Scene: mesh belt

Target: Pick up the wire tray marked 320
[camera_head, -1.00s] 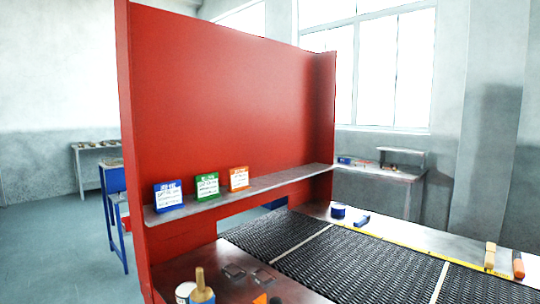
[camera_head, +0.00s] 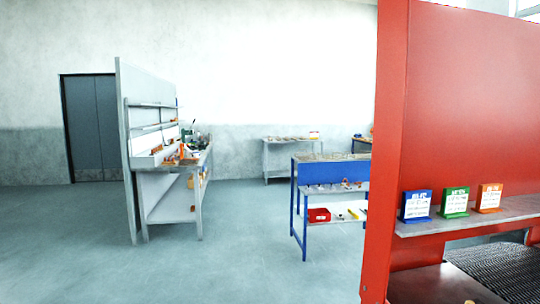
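No wire tray marked 320 can be made out in the current view. Three small cards stand on a grey shelf (camera_head: 460,221) on the red panel (camera_head: 465,100): a blue card (camera_head: 416,206), a green card (camera_head: 455,202) and an orange card (camera_head: 489,198). Their writing is too small to read. Part of the dark mesh belt (camera_head: 505,268) shows at the lower right. My gripper is not in view.
A blue-framed table (camera_head: 297,212) stands in the middle, with a red bin (camera_head: 318,215) on its lower shelf. A grey workbench (camera_head: 160,205) with tools stands at the left. A further table (camera_head: 290,141) is by the back wall. The floor (camera_head: 80,245) at the left is clear.

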